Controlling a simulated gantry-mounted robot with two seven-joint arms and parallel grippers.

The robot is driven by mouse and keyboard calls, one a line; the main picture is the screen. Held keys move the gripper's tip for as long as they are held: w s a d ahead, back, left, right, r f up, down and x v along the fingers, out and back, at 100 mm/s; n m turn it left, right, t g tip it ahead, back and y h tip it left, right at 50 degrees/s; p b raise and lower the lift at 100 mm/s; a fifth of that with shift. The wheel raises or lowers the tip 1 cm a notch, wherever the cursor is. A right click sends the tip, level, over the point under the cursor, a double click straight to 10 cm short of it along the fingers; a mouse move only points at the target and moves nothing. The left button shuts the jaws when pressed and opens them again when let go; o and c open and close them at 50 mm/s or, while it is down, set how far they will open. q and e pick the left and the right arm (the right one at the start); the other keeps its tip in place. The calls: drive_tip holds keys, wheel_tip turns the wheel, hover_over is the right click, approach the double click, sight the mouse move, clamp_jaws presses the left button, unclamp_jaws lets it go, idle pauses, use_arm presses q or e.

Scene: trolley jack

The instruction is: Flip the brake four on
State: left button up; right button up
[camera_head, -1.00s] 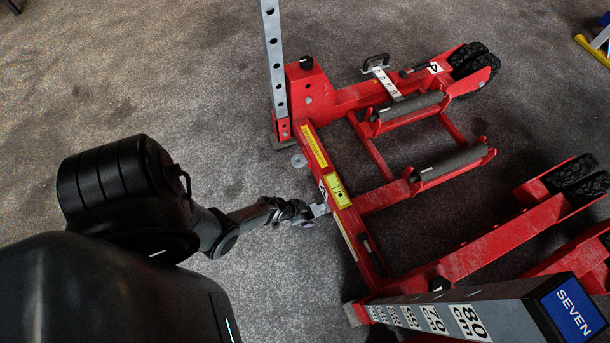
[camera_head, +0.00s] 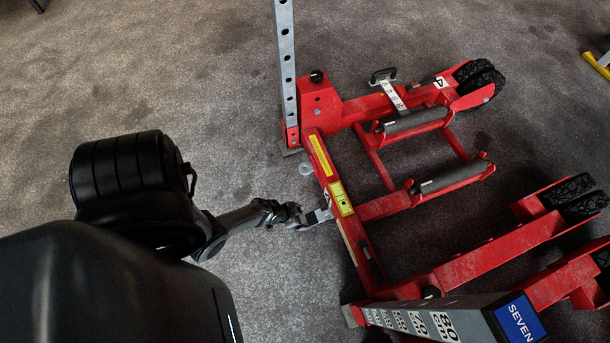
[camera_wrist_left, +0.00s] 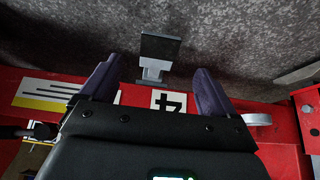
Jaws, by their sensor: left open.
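The brake pedal marked four shows in the left wrist view as a dark flat plate (camera_wrist_left: 160,49) on a short metal stem. It sticks out from the red jack's bar, beside a white label with a black 4 (camera_wrist_left: 169,101). My left gripper (camera_head: 308,216) is open at the bar's left side in the head view. In the left wrist view its two dark fingers (camera_wrist_left: 156,84) lie on either side of the pedal's stem, with gaps on both sides. I cannot tell their height relative to the pedal. My right gripper is in neither view.
The red trolley jack (camera_head: 390,207) fills the right side, with rollers, wheels and an upright perforated grey post (camera_head: 286,75). A grey post with a blue SEVEN plate (camera_head: 520,320) stands at the lower right. Grey floor (camera_head: 190,75) is clear at the upper left.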

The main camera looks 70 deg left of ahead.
use_arm(q)
drive_tip(key=p+v, duration=0.1)
drive_tip(key=v, duration=0.1)
drive_tip(key=shift+s+r, duration=0.15)
drive_tip(key=shift+r, duration=0.1)
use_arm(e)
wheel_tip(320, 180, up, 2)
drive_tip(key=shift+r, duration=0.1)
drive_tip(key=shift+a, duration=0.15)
